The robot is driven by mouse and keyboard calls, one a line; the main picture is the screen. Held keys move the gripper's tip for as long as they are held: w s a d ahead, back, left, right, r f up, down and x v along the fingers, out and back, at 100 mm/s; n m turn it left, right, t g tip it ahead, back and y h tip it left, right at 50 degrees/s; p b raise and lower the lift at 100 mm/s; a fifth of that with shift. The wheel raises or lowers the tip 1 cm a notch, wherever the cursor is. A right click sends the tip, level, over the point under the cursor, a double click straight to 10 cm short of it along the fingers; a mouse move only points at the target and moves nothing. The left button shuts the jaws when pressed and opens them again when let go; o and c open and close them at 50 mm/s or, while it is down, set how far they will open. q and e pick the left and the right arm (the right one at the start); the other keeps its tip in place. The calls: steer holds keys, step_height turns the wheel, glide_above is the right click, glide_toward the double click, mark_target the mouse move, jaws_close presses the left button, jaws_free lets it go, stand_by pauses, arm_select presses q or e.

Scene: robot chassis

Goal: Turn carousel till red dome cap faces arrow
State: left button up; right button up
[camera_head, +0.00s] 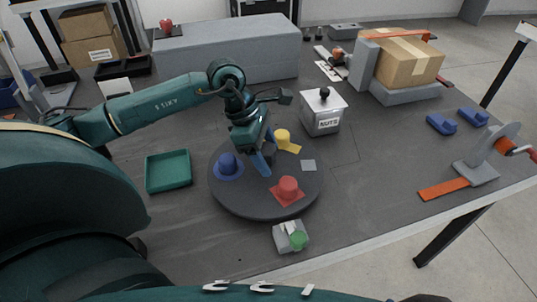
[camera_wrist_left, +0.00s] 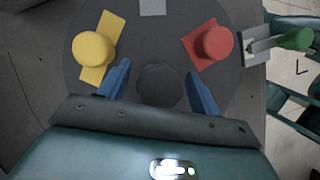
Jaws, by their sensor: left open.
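The carousel (camera_head: 240,204) is a dark round disc on the table. It carries a red dome cap (camera_head: 288,187) at the front right, a yellow cap (camera_head: 283,137) at the back, a blue cap (camera_head: 228,164) at the left and a bare grey square (camera_head: 308,165) at the right. A pale block (camera_head: 283,240) with a whitish arrow-like mark and a green knob (camera_head: 298,240) stands just off the front rim, near the red cap (camera_wrist_left: 214,43). My left gripper (camera_wrist_left: 160,88) is open over the disc, its blue fingers either side of the dark central hub (camera_wrist_left: 160,84); contact is unclear.
A green tray (camera_head: 168,171) lies left of the carousel. A white NUTS box (camera_head: 323,112) stands behind it. A long grey block (camera_head: 226,50) and a cardboard box (camera_head: 402,62) are at the back.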

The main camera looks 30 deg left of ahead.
arm_select(q)
steer(key=shift+d+f, duration=0.2)
steer(key=shift+f, duration=0.4)
steer(key=c, duration=1.3)
steer(key=shift+w+f+m+g+b, duration=0.15)
steer(key=shift+m+g+b, duration=0.15)
steer(key=shift+m+b, duration=0.4)
steer(key=shift+c, duration=0.2)
steer(key=shift+r+m+g+b, duration=0.25)
steer(key=shift+m+b, duration=0.2)
steer(key=shift+m, duration=0.55)
